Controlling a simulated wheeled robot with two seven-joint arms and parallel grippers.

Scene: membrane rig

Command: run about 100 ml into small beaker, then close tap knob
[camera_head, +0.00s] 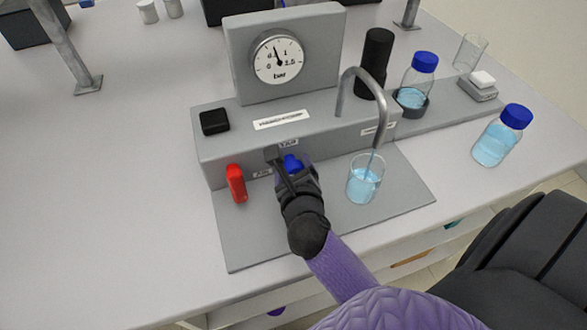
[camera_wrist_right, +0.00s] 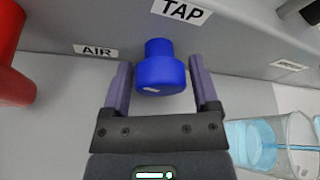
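The blue tap knob (camera_head: 292,163) sits on the rig's front face under the TAP label; it shows large in the right wrist view (camera_wrist_right: 160,72). My right gripper (camera_head: 285,168) is at the knob, its fingers open on either side with small gaps visible in the wrist view (camera_wrist_right: 161,82). The small beaker (camera_head: 364,186) stands under the curved spout (camera_head: 378,110), partly filled with pale blue water; a thin stream runs into it. The beaker also shows in the wrist view (camera_wrist_right: 272,142). I cannot read its level. My left gripper is not in view.
A red AIR lever (camera_head: 236,183) is close left of my right gripper. A pressure gauge (camera_head: 278,60) stands behind. At right are a blue-capped bottle in a holder (camera_head: 414,85), another bottle (camera_head: 501,137) and an empty glass (camera_head: 469,52).

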